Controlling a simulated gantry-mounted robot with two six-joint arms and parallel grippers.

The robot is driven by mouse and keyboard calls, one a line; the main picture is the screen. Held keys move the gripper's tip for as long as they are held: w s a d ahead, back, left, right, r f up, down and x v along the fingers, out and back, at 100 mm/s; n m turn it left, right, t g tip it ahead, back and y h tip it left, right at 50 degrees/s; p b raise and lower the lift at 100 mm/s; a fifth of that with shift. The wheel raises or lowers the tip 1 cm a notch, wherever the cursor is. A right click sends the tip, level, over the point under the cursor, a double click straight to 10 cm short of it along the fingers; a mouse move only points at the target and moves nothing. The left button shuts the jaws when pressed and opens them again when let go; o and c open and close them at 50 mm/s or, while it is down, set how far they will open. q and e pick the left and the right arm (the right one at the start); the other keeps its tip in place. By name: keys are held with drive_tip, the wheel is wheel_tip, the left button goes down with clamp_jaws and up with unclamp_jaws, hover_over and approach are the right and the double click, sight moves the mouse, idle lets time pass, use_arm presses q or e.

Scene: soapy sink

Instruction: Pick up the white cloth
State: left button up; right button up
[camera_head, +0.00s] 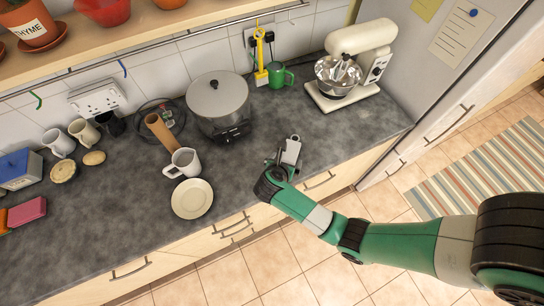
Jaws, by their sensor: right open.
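I cannot make out a white cloth anywhere in the camera_head view. My right gripper (288,153) is above the front part of the dark grey counter (340,140), to the right of the white plate and in front of the pot. It is open, and I see nothing between its fingers. Its arm comes in from the lower right. My left gripper is not in view.
A white plate (192,198), white mug (184,163), cardboard tube (162,132) and lidded pot (218,103) stand left of the gripper. A green mug (279,75) and stand mixer (353,62) are at the back right. Counter between gripper and mixer is clear.

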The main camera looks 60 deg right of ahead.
sight(291, 150)
drive_tip(key=x, duration=0.6)
drive_tip(key=shift+d+r, duration=0.1)
drive_tip(key=shift+r, duration=0.05)
drive_tip(key=shift+w+b+x, duration=0.2)
drive_tip(key=shift+b+x, duration=0.1)
drive_tip(key=shift+x, duration=2.55)
drive_tip(key=c, duration=1.3)
drive_tip(key=shift+r, duration=0.15)
